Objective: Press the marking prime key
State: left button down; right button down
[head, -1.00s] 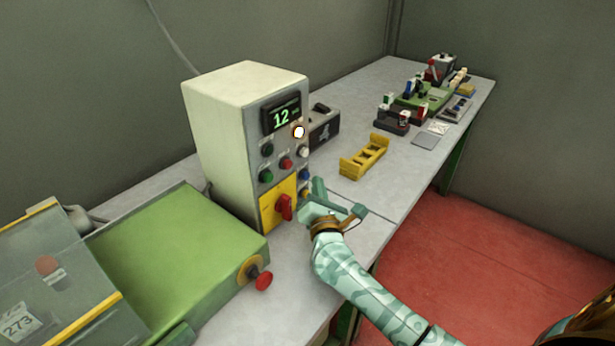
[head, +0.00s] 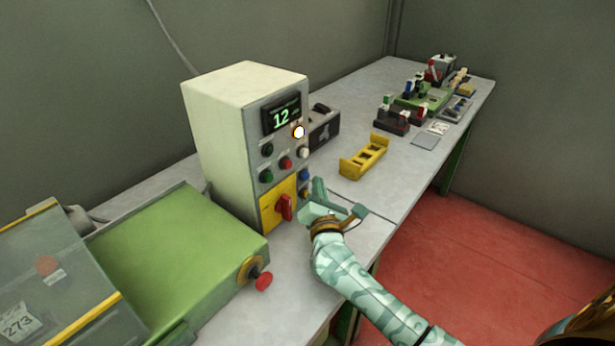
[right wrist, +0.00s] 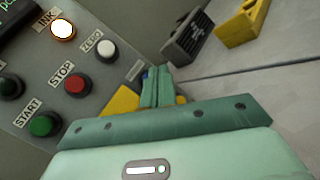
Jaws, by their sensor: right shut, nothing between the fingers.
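A cream control box (head: 220,130) stands on the bench with a grey key panel and a display reading 12. The panel has a lit ink lamp (head: 299,132), a white zero key (head: 303,152), a red stop key (head: 286,163), a green start key (head: 266,176), a blue key (head: 305,174) and a yellow key (head: 305,193). No prime label is readable. My right gripper (head: 317,186) is shut and empty, just right of the blue and yellow keys. In the right wrist view its closed fingers (right wrist: 158,85) largely hide the blue key; contact cannot be told.
A red rotary switch (head: 285,207) on a yellow plate sits low on the box. A green conveyor (head: 180,255) with a red knob is at left. A yellow holder (head: 363,156) and a dark block (head: 324,127) stand behind my gripper. Small fixtures fill the bench's far end.

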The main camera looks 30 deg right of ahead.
jog(key=shift+w, duration=0.1)
dwell(0.6)
jog(key=shift+w+a, duration=0.2)
jog(key=shift+w, duration=0.1)
jog(key=shift+w+a+b, duration=0.15)
jog(key=shift+w+b, duration=0.25)
dwell(0.6)
jog(key=shift+s, duration=0.15)
jog(key=shift+s+d, duration=0.35)
jog(key=shift+s, duration=0.3)
jog(key=s, duration=0.1)
jog(key=s+d, duration=0.1)
jog(key=s, duration=0.1)
jog(key=s+d+p, duration=0.1)
jog(key=shift+s, duration=0.3)
jog(key=shift+a, duration=0.1)
dwell(0.9)
